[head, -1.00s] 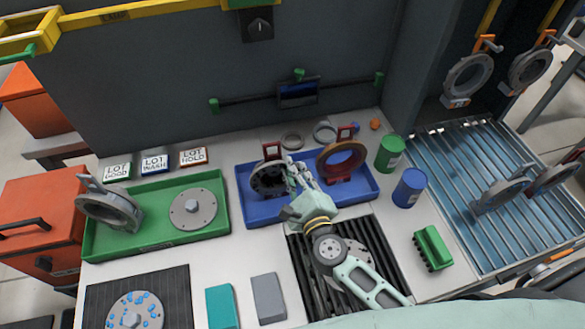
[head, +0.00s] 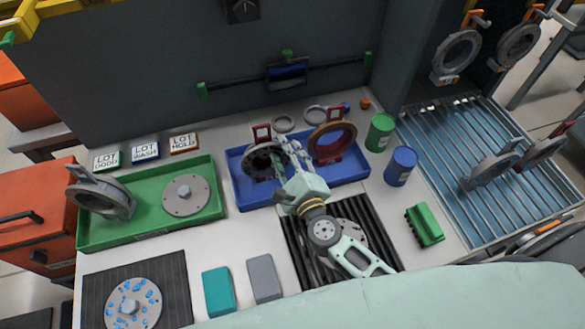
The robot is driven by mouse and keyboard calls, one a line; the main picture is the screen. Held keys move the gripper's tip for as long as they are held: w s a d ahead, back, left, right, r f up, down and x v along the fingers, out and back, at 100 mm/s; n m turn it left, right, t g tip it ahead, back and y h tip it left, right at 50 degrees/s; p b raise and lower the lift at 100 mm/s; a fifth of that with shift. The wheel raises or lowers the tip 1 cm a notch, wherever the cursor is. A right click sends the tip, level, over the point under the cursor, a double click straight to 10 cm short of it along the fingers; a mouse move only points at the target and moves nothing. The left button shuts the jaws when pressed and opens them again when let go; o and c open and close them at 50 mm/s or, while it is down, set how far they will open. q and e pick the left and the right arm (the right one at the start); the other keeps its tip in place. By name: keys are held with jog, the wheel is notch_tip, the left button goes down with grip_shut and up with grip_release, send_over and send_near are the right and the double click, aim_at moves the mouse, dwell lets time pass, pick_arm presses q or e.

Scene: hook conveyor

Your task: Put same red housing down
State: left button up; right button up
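The red housing (head: 332,142), a ring with a brownish-red rim and a red base, stands upright in the right part of the blue tray (head: 244,192). A dark grey ring housing (head: 258,161) with a red tag stands in the tray's left part. My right gripper (head: 290,153) is over the tray between these two, its fingers close to the grey housing's right side. Its fingers overlap the housings' edges in the picture, so I cannot tell whether they touch or grip anything. My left gripper is not in view.
A green tray (head: 152,238) at left holds a grey housing (head: 101,196) and a round flange (head: 186,195). Green (head: 379,132) and blue (head: 400,166) canisters stand right of the blue tray. A black slatted mat (head: 378,232) lies under my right arm. Loose rings lie behind the tray.

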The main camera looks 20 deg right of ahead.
jog(key=s+b, duration=0.2)
jog(key=s, duration=0.9)
jog(key=shift+s+d+r+b, duration=0.3)
jog(key=shift+d+r, duration=0.05)
jog(key=shift+d, duration=0.05)
jog(key=shift+f, duration=0.1)
